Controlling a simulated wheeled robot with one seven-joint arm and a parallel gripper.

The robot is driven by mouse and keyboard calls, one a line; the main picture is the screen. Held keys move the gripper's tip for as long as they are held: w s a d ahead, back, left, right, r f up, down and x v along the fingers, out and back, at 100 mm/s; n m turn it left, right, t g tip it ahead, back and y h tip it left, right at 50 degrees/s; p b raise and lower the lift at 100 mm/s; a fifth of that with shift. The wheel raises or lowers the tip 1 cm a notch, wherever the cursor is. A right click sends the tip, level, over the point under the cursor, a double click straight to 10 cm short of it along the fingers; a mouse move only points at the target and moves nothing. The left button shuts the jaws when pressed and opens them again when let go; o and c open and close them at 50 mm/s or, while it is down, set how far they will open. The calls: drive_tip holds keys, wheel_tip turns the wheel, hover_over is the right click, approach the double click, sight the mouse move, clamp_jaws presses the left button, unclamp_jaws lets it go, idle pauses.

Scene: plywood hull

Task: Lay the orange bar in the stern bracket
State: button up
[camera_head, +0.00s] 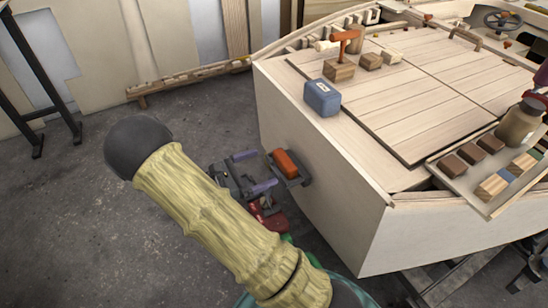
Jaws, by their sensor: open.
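The orange bar (287,162) lies in a dark bracket (296,181) on the pale plywood side of the hull. The bracket's dark rim shows around the bar's lower and right sides; how deep the bar sits cannot be told. My gripper (258,170) is just left of the bar. Its two purple-grey fingers are spread apart, with nothing seen between them, and they appear clear of the bar. My thick yellowish arm covers part of the view at the lower left of the gripper.
A blue box (322,98), wooden blocks (339,70) and an orange-handled mallet (347,40) stand on the deck above. A tray (484,205) with several blocks and a brown jar (517,127) is at the right. Grey floor at the left is open.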

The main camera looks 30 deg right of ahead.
drive_tip(key=a, duration=0.3)
drive_tip(key=shift+s+a+p, duration=0.1)
drive_tip(key=shift+a+p, duration=0.15)
drive_tip(key=shift+p, duration=0.05)
drive_tip(key=s+d+m+g+y, duration=0.2)
drive_tip(key=s+m+g+y, duration=0.2)
drive_tip(key=s+m+y, duration=0.5)
drive_tip(key=s+a+r+m+t+y, duration=0.3)
drive_tip(key=r+m+t+y, duration=0.2)
drive_tip(key=m+y, duration=0.4)
drive_tip(key=shift+a+t, duration=0.25)
drive_tip(key=shift+t, duration=0.25)
drive_tip(key=shift+c, duration=0.2)
idle(1.0)
